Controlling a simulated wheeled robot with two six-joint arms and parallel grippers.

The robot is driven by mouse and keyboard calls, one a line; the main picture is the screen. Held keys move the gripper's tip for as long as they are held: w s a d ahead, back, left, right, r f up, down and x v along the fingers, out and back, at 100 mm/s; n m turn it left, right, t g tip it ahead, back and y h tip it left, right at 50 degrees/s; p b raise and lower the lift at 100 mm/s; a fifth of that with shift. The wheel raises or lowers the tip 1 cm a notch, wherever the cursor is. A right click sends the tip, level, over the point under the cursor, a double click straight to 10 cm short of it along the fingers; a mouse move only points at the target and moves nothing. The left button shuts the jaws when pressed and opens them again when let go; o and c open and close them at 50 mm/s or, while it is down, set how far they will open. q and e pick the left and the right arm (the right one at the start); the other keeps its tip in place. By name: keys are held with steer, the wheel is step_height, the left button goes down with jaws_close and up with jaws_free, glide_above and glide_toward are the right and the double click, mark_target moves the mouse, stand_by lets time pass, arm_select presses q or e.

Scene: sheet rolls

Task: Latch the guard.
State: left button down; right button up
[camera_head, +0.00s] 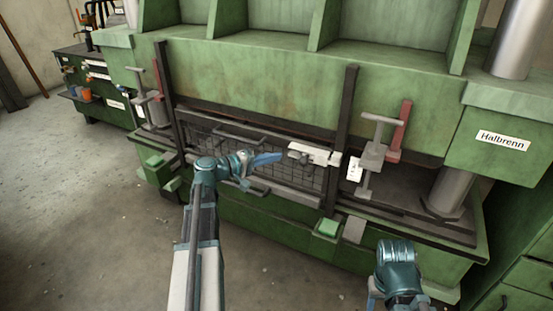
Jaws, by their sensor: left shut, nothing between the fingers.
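The guard (207,140) is a dark mesh panel in a black frame between two upright black posts on the front of the green press. A pale latch piece (316,153) with a dark grey part sits at the guard's right side, beside the right post (343,120). My left gripper (278,157) is shut and empty, with its blue fingers pointing right, in front of the mesh and just left of the latch piece. I cannot tell whether it touches the guard. My right arm (396,262) shows at the bottom right; its gripper is not visible.
Clamps with red bars stand left (143,98) and right (373,155) of the guard. A green button block (328,228) sits on the press's lower front. A tool bench (95,80) stands at the back left. The concrete floor (80,190) on the left is clear.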

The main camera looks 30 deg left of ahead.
arm_select(q)
steer(key=p+v, duration=0.1)
steer(key=v, duration=0.7)
steer(key=shift+s, duration=0.3)
steer(key=s+d+f+m+g, duration=0.1)
steer(key=d+f+m+g, duration=0.3)
steer(key=d, duration=0.7)
steer(key=s+d+f+m+g, duration=0.1)
steer(key=d+f+m+g, duration=0.1)
steer(key=d+f+g, duration=0.65)
steer(key=s+d+f+m+g+y, duration=0.1)
steer(key=s+d+f+m+y, duration=0.3)
steer(key=s+d, duration=0.35)
steer(key=s+d+f+m+g+y, duration=0.1)
steer(key=s+d+f+m+y, duration=0.15)
steer(key=s+d+y, duration=0.45)
step_height(320, 180, up, 27)
steer(key=d+m+p, duration=0.1)
steer(key=p, duration=2.5)
steer(key=shift+w+h+p, duration=0.2)
steer(key=shift+h+p, duration=0.1)
steer(key=shift+h, duration=0.1)
